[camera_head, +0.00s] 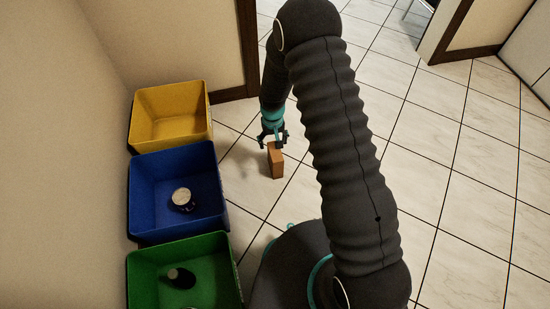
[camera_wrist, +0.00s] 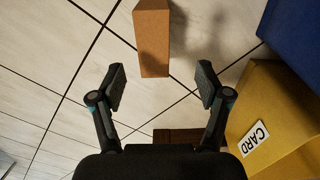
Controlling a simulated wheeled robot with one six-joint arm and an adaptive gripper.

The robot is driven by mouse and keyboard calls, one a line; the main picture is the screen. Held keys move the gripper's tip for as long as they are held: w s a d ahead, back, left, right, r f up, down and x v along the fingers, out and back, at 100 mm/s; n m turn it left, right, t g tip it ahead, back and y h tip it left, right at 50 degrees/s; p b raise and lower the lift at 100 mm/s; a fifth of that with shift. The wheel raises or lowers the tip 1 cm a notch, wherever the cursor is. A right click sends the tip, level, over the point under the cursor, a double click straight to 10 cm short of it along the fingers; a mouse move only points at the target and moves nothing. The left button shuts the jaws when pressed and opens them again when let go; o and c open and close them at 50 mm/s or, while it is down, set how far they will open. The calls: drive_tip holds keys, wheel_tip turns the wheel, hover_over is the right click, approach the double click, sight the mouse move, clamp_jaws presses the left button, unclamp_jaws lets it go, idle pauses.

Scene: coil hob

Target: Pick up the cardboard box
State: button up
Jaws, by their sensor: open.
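The cardboard box (camera_head: 275,161) is a small brown upright block on the tiled floor, to the right of the bins. In the wrist view the box (camera_wrist: 153,40) is at the top centre, partly cut off by the picture's edge. My gripper (camera_head: 273,137) is just above and behind it in the head view. In the wrist view my gripper (camera_wrist: 162,88) is open and empty, its fingers apart, with the box ahead of and between the line of the fingers. No contact with the box shows.
A yellow bin (camera_head: 208,128) labelled CARD in the wrist view, a blue bin (camera_head: 222,190) holding a can (camera_head: 182,197), and a green bin (camera_head: 232,262) holding a dark object (camera_head: 181,278) line the left wall. A door frame (camera_head: 246,45) stands behind. Floor to the right is clear.

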sight(275, 152)
drive_tip(key=f, duration=0.8)
drive_tip(key=shift+d+f, duration=0.3)
drive_tip(key=shift+w+d+f+b, duration=0.1)
drive_tip(key=shift+w+f+b, duration=0.1)
drive_tip(key=shift+f, duration=1.05)
drive_tip(key=shift+w+f+b, duration=0.1)
drive_tip(key=shift+f+b, duration=0.1)
drive_tip(key=shift+f, duration=1.05)
drive_tip(key=c, duration=1)
